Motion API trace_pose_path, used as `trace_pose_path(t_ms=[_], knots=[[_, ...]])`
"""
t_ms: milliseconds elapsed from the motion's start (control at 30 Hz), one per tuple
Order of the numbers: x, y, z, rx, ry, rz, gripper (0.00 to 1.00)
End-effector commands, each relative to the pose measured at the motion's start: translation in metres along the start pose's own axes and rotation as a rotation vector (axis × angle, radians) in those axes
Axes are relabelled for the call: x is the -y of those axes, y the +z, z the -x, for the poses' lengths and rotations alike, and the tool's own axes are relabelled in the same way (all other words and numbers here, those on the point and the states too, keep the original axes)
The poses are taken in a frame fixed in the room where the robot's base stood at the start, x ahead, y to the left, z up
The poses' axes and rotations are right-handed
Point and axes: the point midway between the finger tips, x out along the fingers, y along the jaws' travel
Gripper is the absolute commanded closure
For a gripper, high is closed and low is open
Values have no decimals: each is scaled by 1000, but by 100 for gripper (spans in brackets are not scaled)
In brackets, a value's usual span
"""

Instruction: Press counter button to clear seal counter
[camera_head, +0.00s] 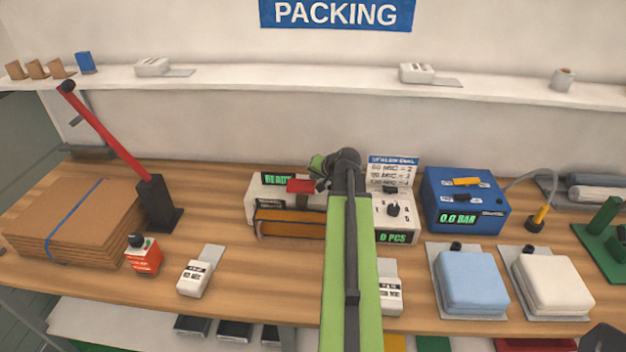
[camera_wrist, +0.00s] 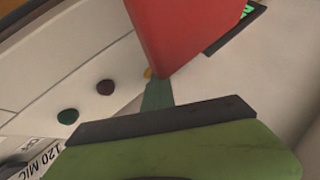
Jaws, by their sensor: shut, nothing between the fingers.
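The white sealer (camera_head: 262,200) stands at the middle back of the bench, with a green display, a red part on top and an orange-brown bar along its front. The white panel at its right end (camera_head: 381,211) has a dark knob and a green display (camera_head: 393,238) reading "0 PCS". My gripper (camera_head: 318,168) is shut and empty over the sealer, beside the red part. In the wrist view its narrow green tip (camera_wrist: 157,95) points at a yellow button (camera_wrist: 148,73), mostly hidden by the red part (camera_wrist: 185,35). I cannot tell whether they touch. A dark button (camera_wrist: 105,87) and a green button (camera_wrist: 68,116) sit alongside.
A blue box (camera_head: 465,203) reading "0.0 BAR" stands to the right. Folded blue (camera_head: 472,282) and white (camera_head: 552,284) packs lie in front. Cardboard sheets (camera_head: 75,220) and a red-handled lever (camera_head: 155,200) are at left. My arm covers the middle front.

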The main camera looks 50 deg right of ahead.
Motion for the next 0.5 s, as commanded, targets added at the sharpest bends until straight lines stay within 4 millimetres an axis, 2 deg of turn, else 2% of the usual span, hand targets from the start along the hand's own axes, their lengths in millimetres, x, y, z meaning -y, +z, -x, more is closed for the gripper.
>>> trace_pose_path(t_ms=[267, 500], knots=[[1, 0, 1, 1, 0, 1, 100], [8, -7, 10, 1, 0, 1, 100]])
